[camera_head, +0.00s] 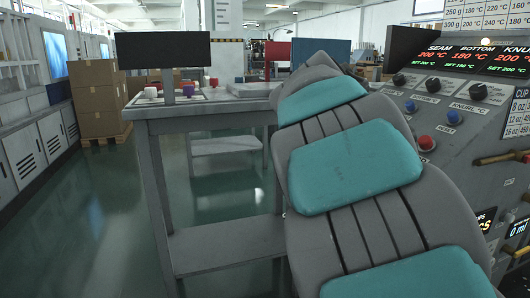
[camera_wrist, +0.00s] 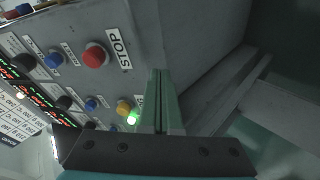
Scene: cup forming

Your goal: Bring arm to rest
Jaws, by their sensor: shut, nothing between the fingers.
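My gripper (camera_wrist: 160,75) shows in the wrist view as two slim greenish fingers pressed together, shut with nothing between them. They point up the picture beside the machine's control panel (camera_wrist: 75,75). A red button (camera_wrist: 95,56) labelled STOP is to the left of the fingers. In the head view my grey and teal arm rises from the lower right toward the centre, and my gripper is hidden there.
The machine's control panel (camera_head: 450,100) stands close to the right of my arm, with knobs, a red button (camera_head: 427,142) and a protruding handle (camera_head: 500,158). A grey table (camera_head: 215,107) with a dark monitor (camera_head: 162,47) is left of my arm. Cardboard boxes (camera_head: 98,97) stand farther left. Floor between is clear.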

